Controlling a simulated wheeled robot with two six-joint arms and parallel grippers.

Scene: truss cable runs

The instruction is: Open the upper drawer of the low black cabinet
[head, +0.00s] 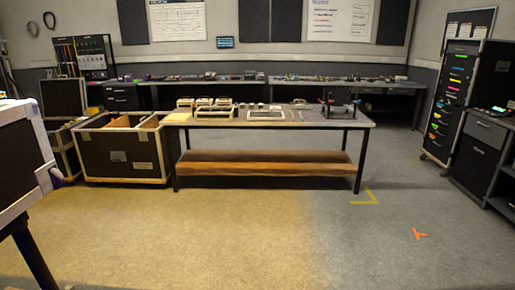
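Neither of my grippers is in view. A low dark cabinet (478,150) stands at the right edge, with a grey upper drawer front that looks shut. A darker front panel lies below that drawer. A second low black drawer unit (122,97) stands at the back left under the bench, and its fronts also look shut. I cannot tell for sure which of the two is the named cabinet. Both are well away across the room.
A work table (270,118) with a wooden lower shelf stands mid-room. An open black case (122,155) adjoins its left end. A pale-edged black case (20,150) is close at the left.

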